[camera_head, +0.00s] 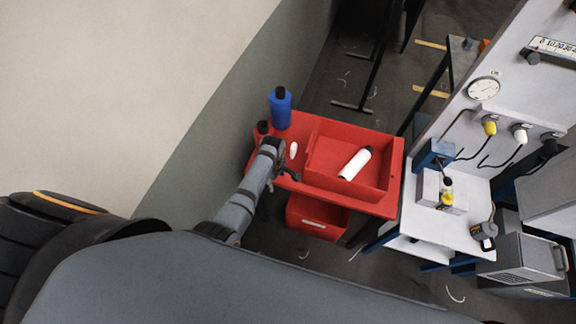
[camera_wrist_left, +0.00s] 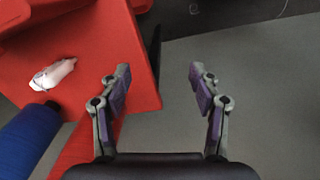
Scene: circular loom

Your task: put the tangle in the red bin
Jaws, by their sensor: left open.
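A small white bundle (camera_head: 293,149) with thin strands across it lies on the red table top; it may be the tangle. It also shows in the left wrist view (camera_wrist_left: 52,74), left of the fingers. A red bin (camera_head: 317,216) with a pale label sits low under the table. My left gripper (camera_head: 287,173) is at the table's near edge, close to the bundle but apart from it. In the wrist view the gripper (camera_wrist_left: 159,76) is open and empty, with grey floor between its fingers. My right gripper is out of view.
A red tray (camera_head: 386,178) on the table holds a white spool (camera_head: 355,163) with a dark end. A blue spool (camera_head: 280,108) stands upright at the back left. A white machine (camera_head: 470,206) with cables stands right. Thread scraps lie on the floor.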

